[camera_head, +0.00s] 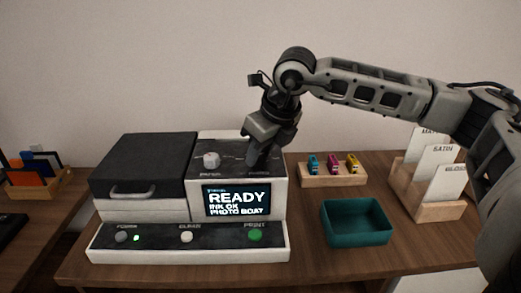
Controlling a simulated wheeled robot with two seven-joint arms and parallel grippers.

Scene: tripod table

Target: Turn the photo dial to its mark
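The printer (240,200) stands on the table with a dark control panel on top. A pale knob (211,159) sits on the left of that panel, with a small label below it that is too blurred to read surely. My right gripper (256,160) points down at the right part of the panel, above another small label. Its fingers and body hide whatever dial is there, so I cannot see a mark, or whether the fingers hold anything. The screen (237,199) reads "READY", "INK OK" and a line starting "PHOTO". My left gripper is not in view.
A front panel has a grey knob (122,237), a white button (187,237) and a green button (255,235). A black-lidded scanner (145,165) stands left. Right are an ink cartridge rack (333,181), an empty teal bin (357,236) and a card holder (439,211).

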